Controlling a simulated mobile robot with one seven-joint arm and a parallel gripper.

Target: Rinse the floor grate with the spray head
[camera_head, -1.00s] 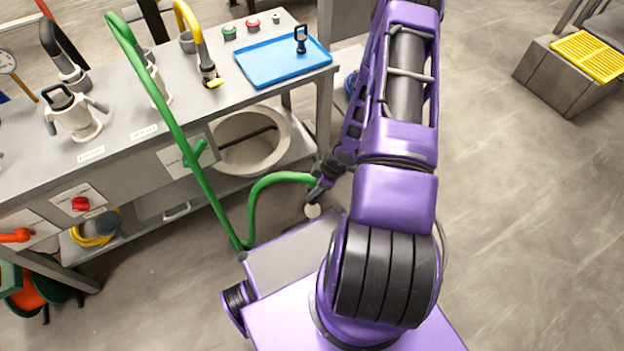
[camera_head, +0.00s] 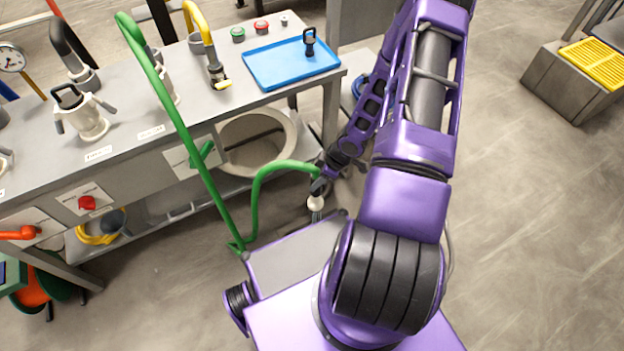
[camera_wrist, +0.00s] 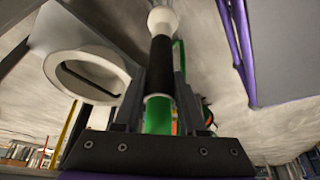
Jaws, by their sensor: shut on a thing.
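My gripper (camera_head: 322,184) is low beside the bench and shut on the spray head (camera_head: 316,203). The spray head has a white nozzle and a dark grip, and the green hose (camera_head: 254,210) runs to it. In the wrist view the spray head (camera_wrist: 160,62) stands between the two fingers (camera_wrist: 158,100), its white nozzle at the far end. In the head view the nozzle points down toward the floor. I cannot tell whether water flows. I cannot make out a floor grate below the nozzle; my arm and base hide part of the floor.
The steel bench (camera_head: 130,125) fills the left, with a blue tray (camera_head: 265,80) on top and a green valve handle (camera_head: 203,155) on its front. A yellow grating (camera_head: 595,65) tops a grey block at right. Floor at right is clear.

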